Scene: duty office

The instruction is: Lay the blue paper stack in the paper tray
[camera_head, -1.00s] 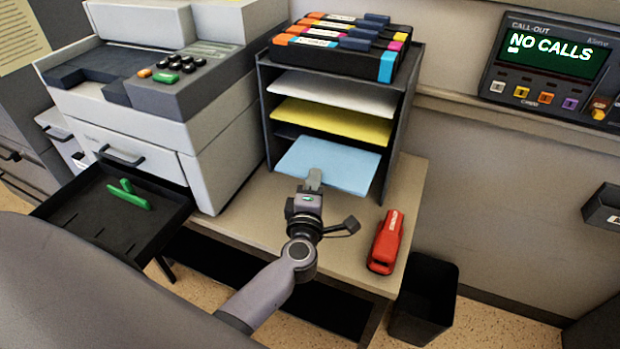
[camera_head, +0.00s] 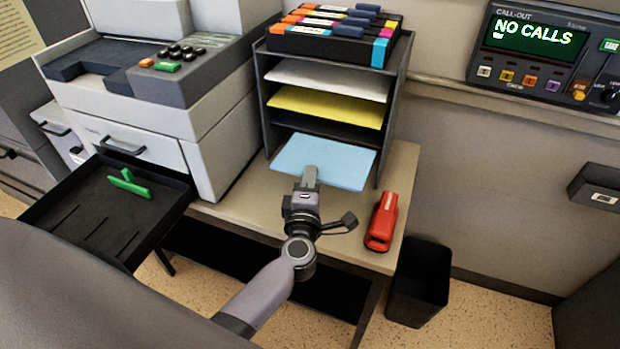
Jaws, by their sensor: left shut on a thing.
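The blue paper stack (camera_head: 325,160) is a flat light-blue sheaf at the bottom opening of the dark shelf unit (camera_head: 391,115). Its near part sticks out in front of the shelves and its far edge is under them. My left gripper (camera_head: 309,177) is shut on the near edge of the stack. I cannot tell if the stack touches the surface beneath. The paper tray (camera_head: 85,228) is the black drawer pulled out of the copier at the left. It holds green guides (camera_head: 129,184) and no paper. My right gripper is not in view.
White paper (camera_head: 330,78) and yellow paper (camera_head: 327,105) lie on the upper shelves, with cartridges (camera_head: 335,35) on top. A red stapler (camera_head: 381,222) lies to the right on the table. The copier body (camera_head: 205,140) stands between shelves and tray. A black bin (camera_head: 420,285) is on the floor.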

